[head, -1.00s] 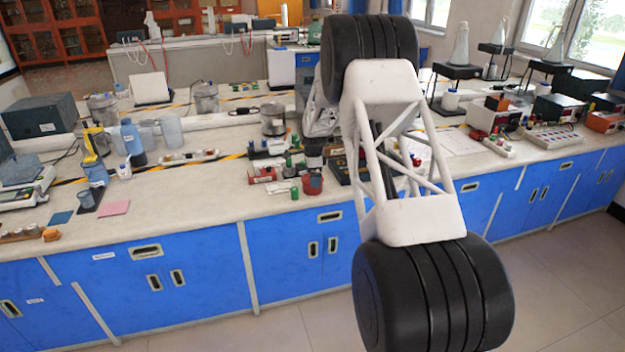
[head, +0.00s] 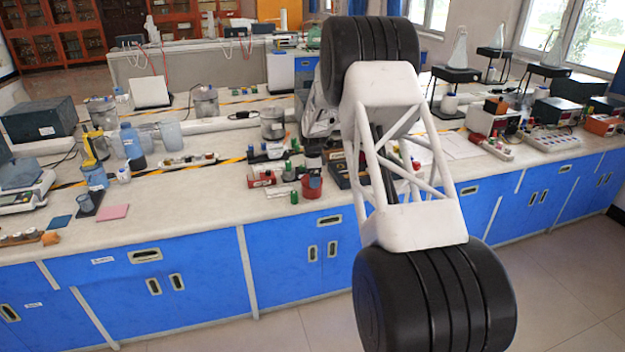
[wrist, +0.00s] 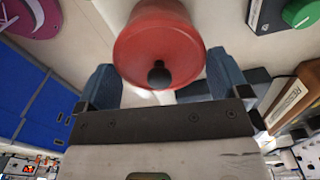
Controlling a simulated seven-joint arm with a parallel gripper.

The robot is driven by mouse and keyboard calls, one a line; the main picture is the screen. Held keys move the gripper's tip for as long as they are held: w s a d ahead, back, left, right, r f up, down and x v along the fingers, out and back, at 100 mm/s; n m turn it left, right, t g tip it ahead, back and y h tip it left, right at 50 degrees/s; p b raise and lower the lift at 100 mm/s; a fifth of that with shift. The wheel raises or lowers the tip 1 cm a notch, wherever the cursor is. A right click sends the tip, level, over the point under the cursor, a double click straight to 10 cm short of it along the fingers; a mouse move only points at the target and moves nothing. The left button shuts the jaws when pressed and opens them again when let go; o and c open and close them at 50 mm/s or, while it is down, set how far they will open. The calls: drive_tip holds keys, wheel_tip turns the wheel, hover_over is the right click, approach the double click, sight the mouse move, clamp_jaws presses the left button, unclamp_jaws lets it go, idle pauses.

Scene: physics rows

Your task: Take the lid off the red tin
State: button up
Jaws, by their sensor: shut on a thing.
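The red tin (head: 311,190) stands near the front edge of the bench in the head view, beside my arm, with a small dark patch on it. In the wrist view its round red lid (wrist: 135,58) faces the camera, with a black knob (wrist: 159,76) at the middle. My gripper (wrist: 160,82) has one blue-grey finger on each side of the lid and is shut on it. The tin's body is mostly hidden behind the lid there, and I cannot tell whether a gap lies between them. My arm hides most of the gripper in the head view.
A dark box with a green knob (wrist: 300,12) and a wooden-sided box (wrist: 292,95) lie to the right in the wrist view. The bench left of the red block is fairly clear.

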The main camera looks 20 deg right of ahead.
wheel_tip(320, 180, up, 2)
drive_tip(key=shift+r, duration=0.15)
drive_tip(key=s+a+r, duration=0.1)
drive_tip(key=s+a, duration=0.1)
drive_tip(key=s, duration=1.4)
drive_tip(key=shift+r, duration=0.2)
drive_tip(key=shift+a, duration=0.1)
drive_tip(key=a+f, duration=0.2)
drive_tip(key=a, duration=0.7)
drive_tip(key=s+a+f, duration=0.1)
drive_tip(key=a+f, duration=0.1)
drive_tip(key=a, duration=0.7)
drive_tip(key=shift+s+a+f+m, duration=0.15)
drive_tip(key=shift+a+f+m, duration=0.1)
drive_tip(key=shift+a+m, duration=0.05)
drive_tip(key=w, duration=0.5)
drive_tip(key=w+a+f, duration=0.1)
drive_tip(key=w, duration=1)
drive_tip(key=shift+a+f, duration=0.2)
drive_tip(key=shift+f, duration=0.05)
